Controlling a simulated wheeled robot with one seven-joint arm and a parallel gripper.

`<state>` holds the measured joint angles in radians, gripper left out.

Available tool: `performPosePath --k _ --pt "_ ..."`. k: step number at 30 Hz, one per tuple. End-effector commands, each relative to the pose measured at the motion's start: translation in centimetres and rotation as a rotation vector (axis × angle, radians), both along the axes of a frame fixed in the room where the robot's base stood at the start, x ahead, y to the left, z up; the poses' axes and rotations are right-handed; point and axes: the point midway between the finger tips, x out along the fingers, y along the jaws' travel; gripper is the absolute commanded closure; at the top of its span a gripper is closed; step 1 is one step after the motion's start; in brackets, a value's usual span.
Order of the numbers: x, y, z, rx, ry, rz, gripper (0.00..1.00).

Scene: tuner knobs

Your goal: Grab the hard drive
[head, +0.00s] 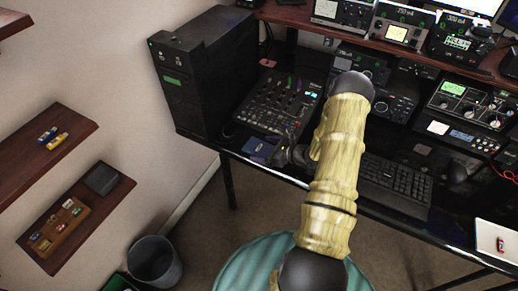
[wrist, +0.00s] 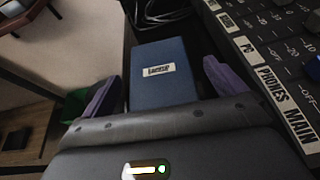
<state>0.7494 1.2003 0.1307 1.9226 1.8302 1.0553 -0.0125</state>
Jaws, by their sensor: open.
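The hard drive appears to be the flat dark-blue box with a white label (wrist: 163,82) in the wrist view. In the head view, a small blue item (head: 258,150) on the desk's front left edge looks like the same box. My gripper (wrist: 160,72) is open, with one purple finger on each side of the blue box. A narrow gap shows beside each finger, and I cannot tell if either touches. The near end of the box is hidden behind the gripper body. In the head view my gripper (head: 287,155) is dark and partly hidden by my arm.
A mixer (head: 281,103) stands close behind the box, its labelled edge (wrist: 262,75) right of my gripper. A black computer tower (head: 205,75) stands at left, a keyboard (head: 395,182) at right. Wall shelves (head: 110,203) and a bin (head: 155,262) are lower left.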

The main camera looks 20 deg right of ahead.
Motion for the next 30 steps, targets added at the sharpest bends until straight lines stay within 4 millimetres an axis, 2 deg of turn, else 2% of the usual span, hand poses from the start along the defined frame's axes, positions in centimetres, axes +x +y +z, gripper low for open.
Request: performPosePath --k 8,15,17,25,30 --pt "0.0 0.0 0.0 0.000 0.000 0.000 0.04" --pt "0.0 0.0 0.0 0.000 0.000 0.000 0.49" --pt "0.0 0.0 0.1 0.001 -0.001 0.000 0.57" --pt "0.0 0.0 0.3 0.000 -0.001 0.000 0.57" --pt "0.0 -0.1 1.7 0.000 -0.002 -0.001 0.57"
